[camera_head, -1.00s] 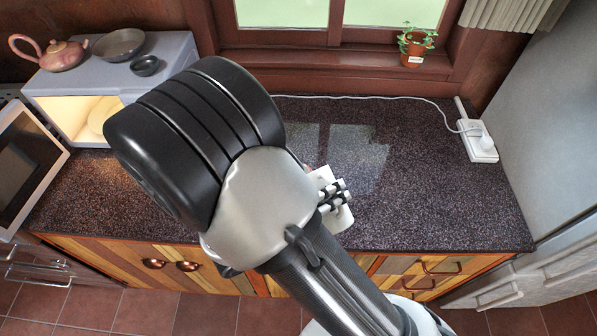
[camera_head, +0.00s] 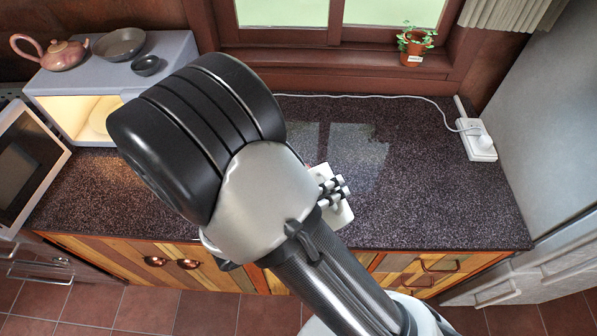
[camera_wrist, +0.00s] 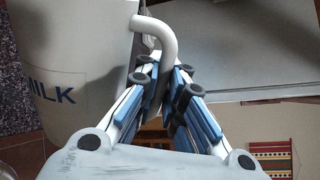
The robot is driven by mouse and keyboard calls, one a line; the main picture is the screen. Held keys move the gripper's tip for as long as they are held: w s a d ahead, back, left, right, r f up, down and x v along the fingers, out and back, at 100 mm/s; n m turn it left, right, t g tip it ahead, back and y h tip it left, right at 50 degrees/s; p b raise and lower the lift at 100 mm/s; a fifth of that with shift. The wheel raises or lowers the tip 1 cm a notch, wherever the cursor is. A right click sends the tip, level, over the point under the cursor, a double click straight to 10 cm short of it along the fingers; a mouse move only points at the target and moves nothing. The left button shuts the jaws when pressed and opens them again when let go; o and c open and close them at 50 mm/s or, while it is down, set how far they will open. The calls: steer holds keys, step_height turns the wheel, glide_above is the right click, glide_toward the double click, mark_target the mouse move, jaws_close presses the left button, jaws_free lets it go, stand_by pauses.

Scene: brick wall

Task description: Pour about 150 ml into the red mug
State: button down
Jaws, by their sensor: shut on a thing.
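A white jug with dark blue lettering that reads "ILK" in part (camera_wrist: 75,50) fills the left of the wrist view. Its curved white handle (camera_wrist: 158,32) runs between the fingers of my gripper (camera_wrist: 162,85), which is shut on it. In the head view, my gripper (camera_head: 331,191) shows just past my arm, with a small white part of the jug (camera_head: 341,217) beside it. My arm hides most of the jug there. The jug's tilt and what is inside it cannot be told. The red mug is not clearly visible; my arm covers the counter's middle.
The dark speckled counter (camera_head: 440,200) is clear on the right. A white power strip (camera_head: 480,146) with a cable lies at its right edge. A microwave (camera_head: 28,165) stands at left, near a grey shelf unit (camera_head: 180,55) bearing a teapot (camera_head: 62,54) and bowls.

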steer(key=shift+w+a+r+n+p, duration=0.45)
steer(key=shift+w+r+n+p, duration=0.35)
steer(key=shift+p, duration=0.35)
stand_by(1.6)
steer(key=f+b, duration=0.1)
steer(key=s+d+f+m+b, duration=0.1)
steer(key=b, duration=0.1)
steer(key=s+f+m+b, duration=0.1)
steer(key=b, duration=0.1)
steer(key=shift+s+d+f, duration=0.2)
steer(key=shift+f, duration=0.15)
steer(key=shift+s+m+t, duration=0.15)
steer(key=shift+m+t, duration=0.15)
steer(key=shift+m, duration=0.1)
steer(key=shift+r, duration=0.1)
steer(key=b, duration=0.1)
steer(key=f+m+b, duration=0.1)
steer(key=s+f+b, duration=0.1)
steer(key=shift+d+f+t, duration=0.1)
steer(key=shift+d+t, duration=0.2)
steer(key=shift+m, duration=0.4)
steer(key=shift+f, duration=0.1)
stand_by(0.3)
